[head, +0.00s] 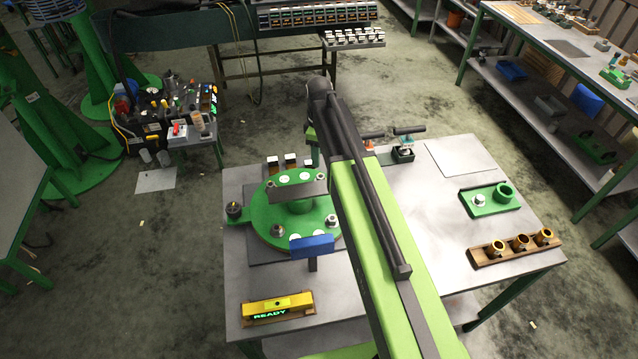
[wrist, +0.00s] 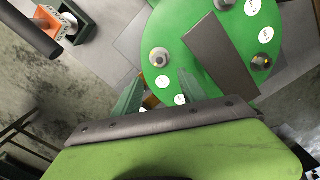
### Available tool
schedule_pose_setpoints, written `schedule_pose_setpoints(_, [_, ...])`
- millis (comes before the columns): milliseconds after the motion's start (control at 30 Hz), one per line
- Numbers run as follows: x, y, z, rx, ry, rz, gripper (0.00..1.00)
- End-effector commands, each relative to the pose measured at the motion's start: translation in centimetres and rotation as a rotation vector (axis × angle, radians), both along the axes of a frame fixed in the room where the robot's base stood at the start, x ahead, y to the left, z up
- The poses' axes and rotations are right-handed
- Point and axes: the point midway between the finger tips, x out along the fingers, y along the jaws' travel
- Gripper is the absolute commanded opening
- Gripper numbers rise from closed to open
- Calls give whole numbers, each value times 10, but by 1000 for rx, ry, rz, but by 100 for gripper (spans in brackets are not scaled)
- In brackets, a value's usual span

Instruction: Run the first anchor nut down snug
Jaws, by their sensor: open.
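The green round base (head: 262,215) sits on the table at left, with steel nuts on studs around its rim. A nut at the front left (head: 277,230) and one at the right (head: 332,221) show in the head view. In the wrist view the green base (wrist: 215,85) fills the upper right. One nut (wrist: 158,57) lies just beyond my gripper (wrist: 160,88), roughly in line with the gap between its fingers. The green fingers are apart with nothing held. Another nut (wrist: 263,61) is further right. In the head view my arm hides most of my gripper.
A dark plate (head: 300,190) spans the base. A blue block (head: 312,244) stands at its front edge. Black-handled tools stand at the back.

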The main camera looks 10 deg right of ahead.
Motion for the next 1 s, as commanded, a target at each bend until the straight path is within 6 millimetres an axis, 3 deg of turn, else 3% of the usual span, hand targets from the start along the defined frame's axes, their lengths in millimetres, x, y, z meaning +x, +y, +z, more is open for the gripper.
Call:
schedule_pose_setpoints(33, [0,0,-22,0,0,0,49])
schedule_pose_setpoints(400, [0,0,-95,0,0,0,49])
schedule_pose_setpoints(533, [0,0,-103,0,0,1,49])
schedule_pose_setpoints(800, [0,0,-101,0,0,1,49])
schedule_pose_setpoints(1000, [0,1,-101,0,0,1,23])
